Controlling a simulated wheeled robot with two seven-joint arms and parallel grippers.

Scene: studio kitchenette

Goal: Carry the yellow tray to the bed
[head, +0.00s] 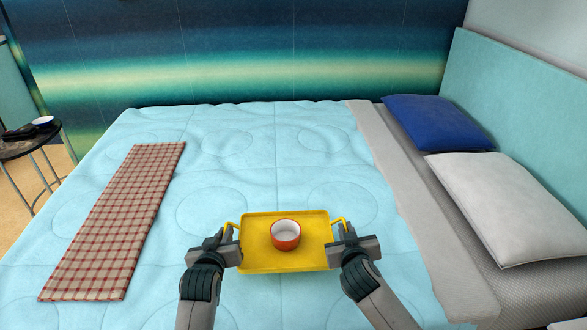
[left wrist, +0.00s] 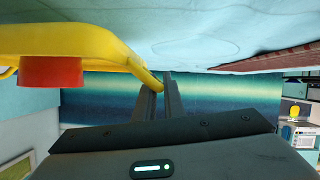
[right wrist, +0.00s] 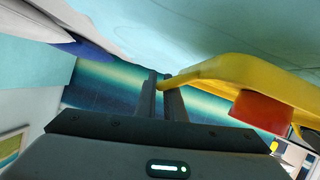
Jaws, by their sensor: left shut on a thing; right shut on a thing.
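The yellow tray (head: 260,262) is level over the front part of the bed (head: 250,185) in the head view; I cannot tell whether it touches the cover. A red-orange bowl (head: 286,240) with a white inside stands upright on it. My left gripper (head: 229,235) is shut on the tray's left handle, and my right gripper (head: 345,232) is shut on its right handle. In the left wrist view the tray (left wrist: 60,42) and the bowl (left wrist: 50,71) show at the left. In the right wrist view the tray (right wrist: 240,70) and the bowl (right wrist: 262,110) show at the right.
A folded checked blanket (head: 122,218) lies on the bed left of the tray. A blue pillow (head: 437,122) and a grey pillow (head: 505,195) lie at the right by the headboard (head: 530,105). A small round side table (head: 25,147) stands at far left. The cover beyond the tray is clear.

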